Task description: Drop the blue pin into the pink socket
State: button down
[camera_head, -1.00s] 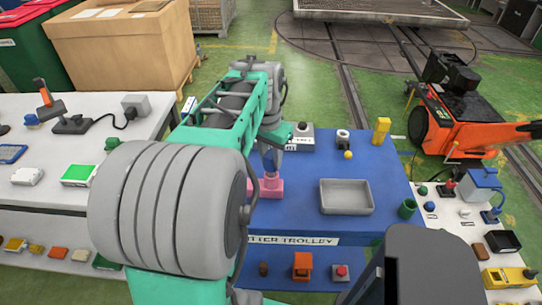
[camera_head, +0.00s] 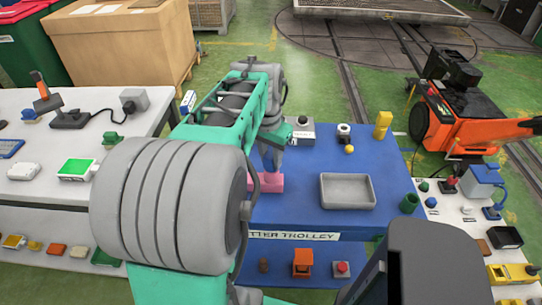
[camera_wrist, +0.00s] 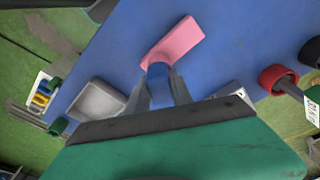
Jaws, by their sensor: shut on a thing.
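The pink socket (camera_head: 268,182) stands on the blue trolley top, partly hidden behind my arm. In the wrist view the pink socket (camera_wrist: 178,41) lies just beyond my fingertips. My gripper (camera_wrist: 160,92) is shut on the blue pin (camera_wrist: 158,70), which shows between the two fingers. The pin's far end overlaps the near part of the socket in that view. I cannot tell whether its tip is inside the opening or just above it. In the head view my gripper (camera_head: 273,160) is right over the socket, and the pin is hard to make out there.
A grey tray (camera_head: 347,203) sits right of the socket on the blue trolley (camera_head: 300,212). White tables with small parts stand on both sides.

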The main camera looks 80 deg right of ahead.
jog(key=shift+f, duration=0.15)
jog(key=c, duration=1.1)
grip_release()
jog(key=shift+o, duration=0.2)
jog(key=r, duration=0.5)
jog(key=a+r, duration=0.1)
jog(key=r, duration=0.2)
jog(key=shift+w, duration=0.15)
jog(key=shift+f, duration=0.1)
